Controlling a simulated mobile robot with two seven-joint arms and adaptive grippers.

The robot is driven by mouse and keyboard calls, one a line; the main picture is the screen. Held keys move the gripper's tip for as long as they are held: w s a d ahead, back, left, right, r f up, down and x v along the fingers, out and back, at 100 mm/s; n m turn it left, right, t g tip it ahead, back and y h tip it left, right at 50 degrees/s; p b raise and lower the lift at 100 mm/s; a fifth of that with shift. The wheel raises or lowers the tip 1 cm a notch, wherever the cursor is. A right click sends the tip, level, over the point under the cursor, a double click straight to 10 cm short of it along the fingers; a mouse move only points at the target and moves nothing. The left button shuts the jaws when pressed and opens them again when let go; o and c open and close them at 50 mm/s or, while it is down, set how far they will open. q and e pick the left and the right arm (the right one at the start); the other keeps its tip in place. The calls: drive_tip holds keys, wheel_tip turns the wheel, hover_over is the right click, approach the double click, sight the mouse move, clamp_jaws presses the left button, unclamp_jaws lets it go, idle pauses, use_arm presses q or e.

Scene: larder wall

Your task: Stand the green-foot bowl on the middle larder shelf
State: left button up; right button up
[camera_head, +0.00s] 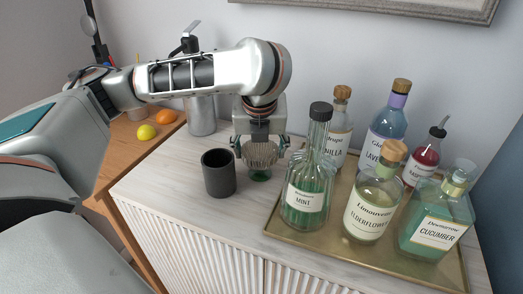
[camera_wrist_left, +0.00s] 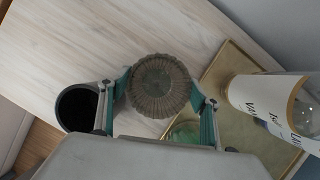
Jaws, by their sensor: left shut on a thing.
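The green-foot bowl (camera_head: 260,156) is a ribbed, greyish glass bowl with a green foot below it, upright over the cabinet top. In the left wrist view the bowl (camera_wrist_left: 160,84) shows from above as a ribbed round. My left gripper (camera_head: 261,143) points down and is shut on the bowl, one teal finger at each side. Its fingers (camera_wrist_left: 160,104) also show in the wrist view. I cannot tell whether the foot touches the cabinet top. No larder shelf can be made out. My right gripper is not in view.
A dark cup (camera_head: 219,173) stands just left of the bowl. A mint bottle (camera_head: 308,178) stands close at its right, on a brass tray (camera_head: 292,238) with several other bottles. A metal canister (camera_head: 201,114) is behind. A lemon (camera_head: 146,132) and an orange (camera_head: 166,116) lie left.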

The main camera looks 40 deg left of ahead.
use_arm(q)
drive_tip(key=o, duration=1.3)
drive_tip(key=shift+o, duration=0.2)
